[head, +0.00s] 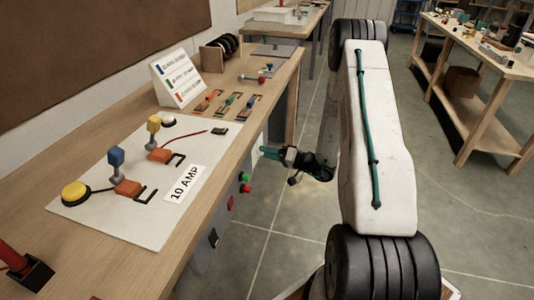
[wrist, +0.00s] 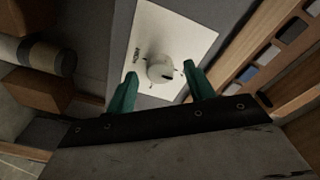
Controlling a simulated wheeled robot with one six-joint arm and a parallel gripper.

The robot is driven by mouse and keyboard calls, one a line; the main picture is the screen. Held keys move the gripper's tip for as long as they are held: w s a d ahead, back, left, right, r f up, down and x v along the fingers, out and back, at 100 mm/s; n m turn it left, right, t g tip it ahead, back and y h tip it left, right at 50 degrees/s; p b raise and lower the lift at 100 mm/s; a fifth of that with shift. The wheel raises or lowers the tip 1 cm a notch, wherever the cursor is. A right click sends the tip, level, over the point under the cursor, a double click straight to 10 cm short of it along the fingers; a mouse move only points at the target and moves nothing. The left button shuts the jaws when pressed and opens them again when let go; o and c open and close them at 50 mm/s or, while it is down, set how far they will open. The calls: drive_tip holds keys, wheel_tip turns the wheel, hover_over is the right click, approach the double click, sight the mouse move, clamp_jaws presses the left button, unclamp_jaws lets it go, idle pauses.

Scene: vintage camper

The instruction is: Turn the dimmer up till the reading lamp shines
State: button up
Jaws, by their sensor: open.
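In the wrist view a round pale knob (wrist: 160,72), which looks like the dimmer, sits on a white plate (wrist: 193,32) with small dark marks and a short label too small to read surely. My gripper (wrist: 158,84) is open, with one green finger on each side of the knob's near part. I cannot tell whether the fingers touch it. In the head view my gripper (head: 269,153) points left toward the bench's front side, and the knob is not visible there. I cannot pick out a reading lamp in either view.
The wooden bench (head: 262,82) runs along the left. On it lies a white board (head: 120,228) with a yellow button (head: 75,193), blue and yellow blocks on stalks and a "10 AMP" label (head: 186,184). Green and red buttons (head: 245,177) are on the bench front. Open floor lies between the benches.

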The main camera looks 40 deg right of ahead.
drive_tip(key=shift+w+a, duration=0.25)
drive_tip(key=shift+w, duration=0.1)
drive_tip(key=c, duration=1)
drive_tip(key=shift+o, duration=0.2)
